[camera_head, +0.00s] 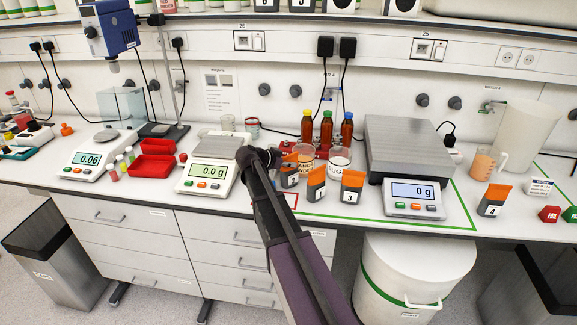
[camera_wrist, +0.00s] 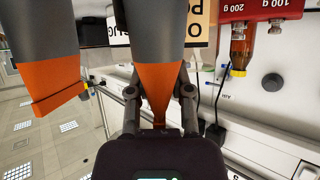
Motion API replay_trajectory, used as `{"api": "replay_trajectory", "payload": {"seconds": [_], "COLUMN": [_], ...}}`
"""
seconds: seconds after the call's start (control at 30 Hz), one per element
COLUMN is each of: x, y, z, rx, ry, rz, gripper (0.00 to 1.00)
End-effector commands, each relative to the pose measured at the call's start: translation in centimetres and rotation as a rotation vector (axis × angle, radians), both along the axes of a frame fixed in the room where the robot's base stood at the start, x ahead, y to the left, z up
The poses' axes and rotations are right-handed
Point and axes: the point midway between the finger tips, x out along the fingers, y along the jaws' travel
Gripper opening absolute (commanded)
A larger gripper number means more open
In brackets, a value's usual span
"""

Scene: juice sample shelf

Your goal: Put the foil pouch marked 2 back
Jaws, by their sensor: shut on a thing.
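The foil pouch marked 2 (camera_head: 291,180), dark with an orange top, is beside my gripper (camera_head: 274,158) above the bench, left of the other pouches. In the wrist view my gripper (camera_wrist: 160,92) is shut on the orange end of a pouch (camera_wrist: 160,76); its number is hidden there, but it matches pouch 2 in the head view. The foil pouch marked 1 (camera_head: 316,190) stands just right of it, and the pouch marked 3 (camera_head: 352,187) further right. The pouch marked 4 (camera_head: 492,202) stands apart at the right. Another pouch (camera_wrist: 47,88) shows at the left of the wrist view.
Behind the pouches are labelled tubs (camera_head: 339,160) and several brown bottles (camera_head: 327,130). A small balance (camera_head: 207,178) is on the left, a large scale (camera_head: 408,150) on the right. A red-outlined patch lies near my arm.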

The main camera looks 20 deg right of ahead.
Motion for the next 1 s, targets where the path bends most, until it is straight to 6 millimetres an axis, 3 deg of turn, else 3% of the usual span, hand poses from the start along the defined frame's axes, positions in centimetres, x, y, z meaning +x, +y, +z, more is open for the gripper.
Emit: {"api": "replay_trajectory", "payload": {"seconds": [0.3, 0.33, 0.43, 0.47, 1.0], "x": [0.0, 0.0, 0.01, 0.01, -0.01], "y": [0.01, 0.02, 0.01, 0.01, -0.01], "z": [-0.27, -0.26, -0.18, -0.18, 0.21], "rx": [-0.001, 0.0, 0.0, 0.0, 0.0], "ry": [0.0, 0.0, 0.0, 0.0, 0.0], "rz": [0.0, 0.0, 0.0, 0.0, 0.0], "gripper": [0.0, 0.31, 0.6, 0.63, 0.63]}}
